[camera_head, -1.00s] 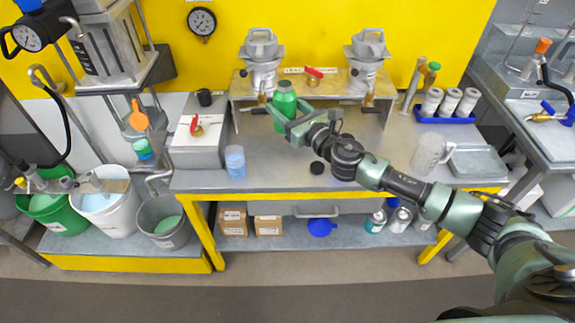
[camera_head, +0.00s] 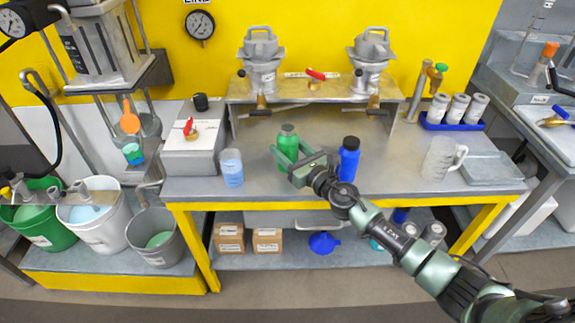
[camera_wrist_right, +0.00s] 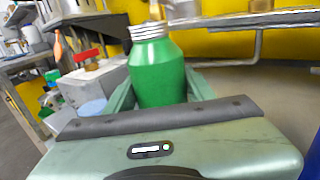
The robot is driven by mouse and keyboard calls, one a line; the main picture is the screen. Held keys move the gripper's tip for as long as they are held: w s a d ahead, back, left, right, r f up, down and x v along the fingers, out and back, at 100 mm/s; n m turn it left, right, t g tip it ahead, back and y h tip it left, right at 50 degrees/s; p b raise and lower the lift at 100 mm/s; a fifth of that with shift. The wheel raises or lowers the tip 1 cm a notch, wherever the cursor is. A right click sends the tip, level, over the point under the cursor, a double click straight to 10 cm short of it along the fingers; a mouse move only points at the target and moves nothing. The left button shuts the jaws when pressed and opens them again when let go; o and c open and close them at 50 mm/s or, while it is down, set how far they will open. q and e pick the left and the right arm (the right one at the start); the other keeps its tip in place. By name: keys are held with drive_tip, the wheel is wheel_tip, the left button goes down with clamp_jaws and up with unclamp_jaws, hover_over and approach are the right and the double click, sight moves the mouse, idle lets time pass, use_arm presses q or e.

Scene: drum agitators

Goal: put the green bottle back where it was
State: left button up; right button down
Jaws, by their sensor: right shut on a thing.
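The green bottle (camera_head: 289,143) has a grey-silver top and is upright above the middle of the metal table (camera_head: 255,190). My right gripper (camera_head: 291,161) is shut around its body. In the right wrist view the bottle (camera_wrist_right: 160,75) stands between the fingers, with its lower end hidden behind the gripper body. I cannot tell whether its base touches the table. My left gripper is not in view.
A blue bottle (camera_head: 349,160) with a black cap stands close to the right of my gripper. A beaker of blue liquid (camera_head: 232,168) is to the left. Behind is a raised metal shelf (camera_head: 312,90) with two machines. A clear jug (camera_head: 440,160) stands farther right.

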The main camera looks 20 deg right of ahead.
drive_tip(key=shift+f+b, duration=1.5)
drive_tip(key=shift+f, duration=0.5)
drive_tip(key=shift+f, duration=0.15)
drive_tip(key=c, duration=0.5)
unclamp_jaws()
